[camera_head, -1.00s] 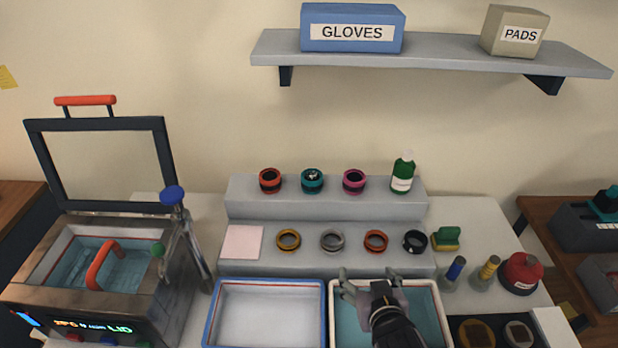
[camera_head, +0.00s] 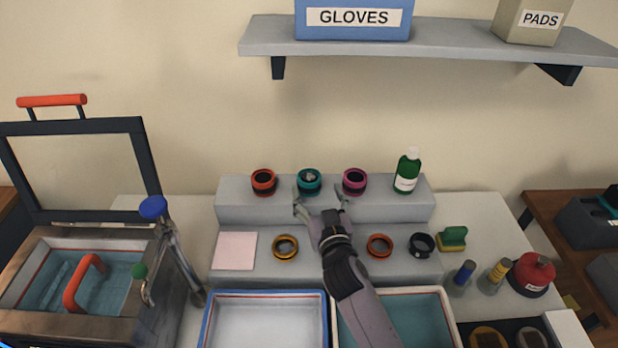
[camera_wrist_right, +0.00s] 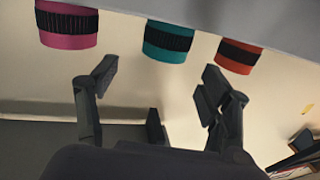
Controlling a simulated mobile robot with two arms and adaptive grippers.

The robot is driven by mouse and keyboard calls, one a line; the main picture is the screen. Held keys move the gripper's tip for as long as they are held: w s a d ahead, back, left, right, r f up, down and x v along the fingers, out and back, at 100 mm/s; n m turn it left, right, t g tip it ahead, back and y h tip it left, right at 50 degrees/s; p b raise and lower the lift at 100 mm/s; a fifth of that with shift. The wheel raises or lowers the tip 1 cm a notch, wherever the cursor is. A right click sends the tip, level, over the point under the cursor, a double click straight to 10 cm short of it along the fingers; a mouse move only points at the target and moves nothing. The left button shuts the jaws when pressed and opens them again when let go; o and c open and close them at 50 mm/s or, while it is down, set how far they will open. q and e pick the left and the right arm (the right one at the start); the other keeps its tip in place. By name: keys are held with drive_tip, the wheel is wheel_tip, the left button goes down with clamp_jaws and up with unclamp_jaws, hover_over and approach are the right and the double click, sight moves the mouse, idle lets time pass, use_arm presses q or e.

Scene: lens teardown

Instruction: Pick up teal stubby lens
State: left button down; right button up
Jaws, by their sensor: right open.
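The teal stubby lens (camera_head: 309,187) stands on the upper step between an orange lens (camera_head: 263,184) and a magenta lens (camera_head: 354,182). It also shows in the right wrist view (camera_wrist_right: 168,42), with a black ribbed band. My right gripper (camera_head: 320,198) is open and empty, just in front of the teal lens and a little to its right. In the right wrist view the open fingers (camera_wrist_right: 158,82) point toward the lens and are apart from it. My arm hides the grey ring on the lower step. My left gripper is not in view.
The lower step holds a gold ring (camera_head: 285,247), an orange ring (camera_head: 379,245), a black ring (camera_head: 421,244) and a pink pad (camera_head: 235,250). A green bottle (camera_head: 407,172) stands right of the lenses. A wall shelf (camera_head: 440,46) hangs above.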

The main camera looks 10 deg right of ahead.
sight(312, 185)
drive_tip(key=shift+w, duration=1.4)
drive_tip(key=shift+w+a+f+p, duration=0.1)
drive_tip(key=shift+w+f+p, duration=0.1)
drive_tip(key=shift+w, duration=0.6)
drive_tip(key=shift+w+a+f+p, duration=0.1)
drive_tip(key=shift+w+f+p, duration=0.1)
drive_tip(key=shift+w, duration=0.55)
drive_tip(key=shift+w+a+f+p, duration=0.1)
drive_tip(key=shift+w+p, duration=0.1)
drive_tip(key=shift+w, duration=0.6)
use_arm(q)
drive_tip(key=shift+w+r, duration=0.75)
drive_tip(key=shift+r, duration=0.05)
use_arm(e)
drive_tip(key=shift+s, duration=0.1)
drive_tip(key=shift+c, duration=0.7)
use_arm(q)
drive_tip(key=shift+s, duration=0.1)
use_arm(e)
drive_tip(key=c, duration=1.2)
